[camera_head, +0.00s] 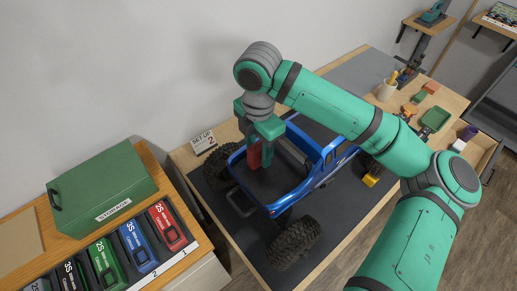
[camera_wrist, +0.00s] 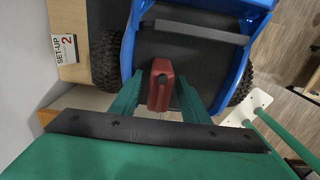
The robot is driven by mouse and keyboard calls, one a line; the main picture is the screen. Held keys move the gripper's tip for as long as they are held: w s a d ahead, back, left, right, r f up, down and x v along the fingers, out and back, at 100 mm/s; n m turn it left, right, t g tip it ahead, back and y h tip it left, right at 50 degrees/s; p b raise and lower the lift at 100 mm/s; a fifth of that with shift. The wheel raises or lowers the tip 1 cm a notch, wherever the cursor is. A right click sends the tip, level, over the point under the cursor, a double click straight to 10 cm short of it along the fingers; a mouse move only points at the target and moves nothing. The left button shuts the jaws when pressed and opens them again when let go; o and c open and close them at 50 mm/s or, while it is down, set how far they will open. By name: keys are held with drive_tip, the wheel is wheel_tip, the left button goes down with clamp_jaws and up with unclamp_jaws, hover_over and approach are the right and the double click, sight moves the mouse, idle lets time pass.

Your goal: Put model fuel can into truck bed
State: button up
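The model fuel can (camera_head: 254,155) is small and red with a dark cap. It stands between the fingers of my gripper (camera_head: 258,148), inside the outline of the truck bed (camera_head: 272,187). In the wrist view the can (camera_wrist: 160,88) sits between the two green fingers (camera_wrist: 160,95), which appear to touch its sides. The dark bed floor (camera_wrist: 190,55) lies beneath it. I cannot tell whether the can's base touches the floor. The truck (camera_head: 318,170) is blue with big black tyres and stands on a dark mat.
A white SET-UP 2 sign (camera_head: 204,141) stands beside the truck. A green storage box (camera_head: 104,188) and several coloured battery packs (camera_head: 138,247) are on the left bench. A pen cup (camera_head: 387,90) and a green tray (camera_head: 435,119) are at the right. The bed's blue side walls rise around the gripper.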

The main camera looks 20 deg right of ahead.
drive_tip(key=shift+r, duration=0.15)
wheel_tip(320, 180, up, 12)
idle(0.5)
idle(0.5)
